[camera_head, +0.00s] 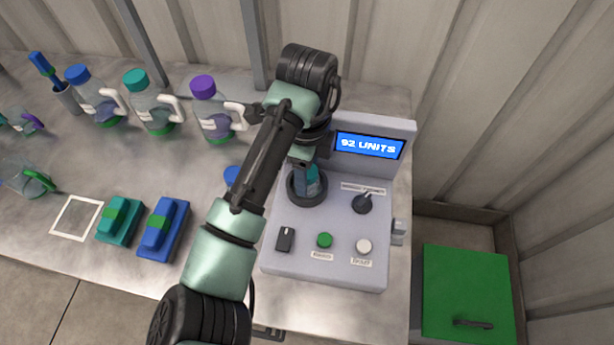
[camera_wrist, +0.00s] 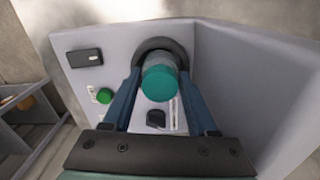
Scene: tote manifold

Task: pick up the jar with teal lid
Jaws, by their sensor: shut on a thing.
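The jar with the teal lid (camera_wrist: 160,84) shows in the wrist view, between the two blue fingers of my gripper (camera_wrist: 160,98). Its lid faces the camera, and its clear body stands inside a dark ring on the grey machine. My gripper is shut on the jar. In the head view the jar (camera_head: 313,180) is mostly hidden by my arm and fingers; a bit of teal shows above the dark ring (camera_head: 307,187).
The grey machine (camera_head: 290,255) has a "92 UNITS" screen (camera_head: 370,146), a knob, a switch and buttons. Jugs with blue (camera_head: 78,73), teal (camera_head: 135,79) and purple (camera_head: 203,87) lids stand left. Teal (camera_head: 120,220) and blue (camera_head: 163,228) blocks lie in front. A green panel (camera_head: 465,292) is at right.

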